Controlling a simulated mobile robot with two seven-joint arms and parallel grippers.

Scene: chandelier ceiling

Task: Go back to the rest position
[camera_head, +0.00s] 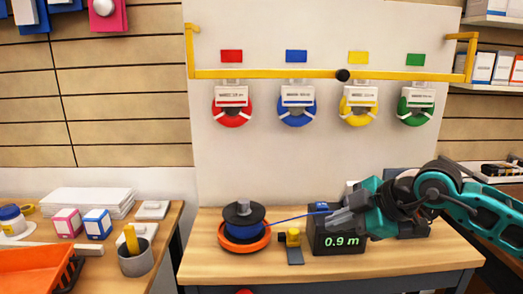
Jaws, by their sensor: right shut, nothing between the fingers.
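My right arm comes in from the right over the workbench. Its grey gripper (342,220) is shut and empty, in front of the upper part of a black meter box (322,242) that reads "0.9 m". It hides part of the box and what lies behind it. A blue cable (290,217) runs from a black spool (243,210) with blue windings to the box's top near my fingertips. The spool stands on an orange round base (243,242). My left gripper is not in view.
A yellow rail (280,74) with red, blue, yellow and green coils hangs on the white back panel. A small yellow-and-dark device (293,240) sits between spool and box. A side table on the left holds an orange tray (30,268), a grey cup (136,262) and small boxes.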

